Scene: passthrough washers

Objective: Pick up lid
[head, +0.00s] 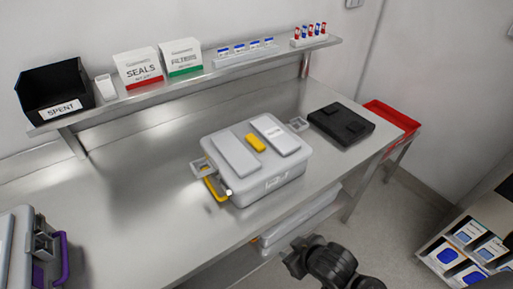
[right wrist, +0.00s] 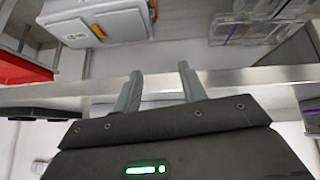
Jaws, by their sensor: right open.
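A light grey case (head: 270,187) stands on the metal bench, its lid (head: 262,163) seated on top. The lid carries two pale raised panels and a yellow piece (head: 255,143) between them. A yellow handle (head: 215,189) and grey latch (head: 201,168) are at its left side. My right gripper (head: 291,260) is in front of the bench's front edge, apart from the case. In the right wrist view its two grey fingers (right wrist: 158,85) are spread with nothing between them. A grey case with an orange handle (right wrist: 97,31) shows at the upper left there. My left gripper is not in view.
A black flat case (head: 341,124) and red tray (head: 392,117) are at the right. A shelf (head: 190,78) behind holds a black SPENT bin (head: 55,93), boxes and vials. A grey unit with a purple handle (head: 62,260) is at the lower left. The bench's left middle is clear.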

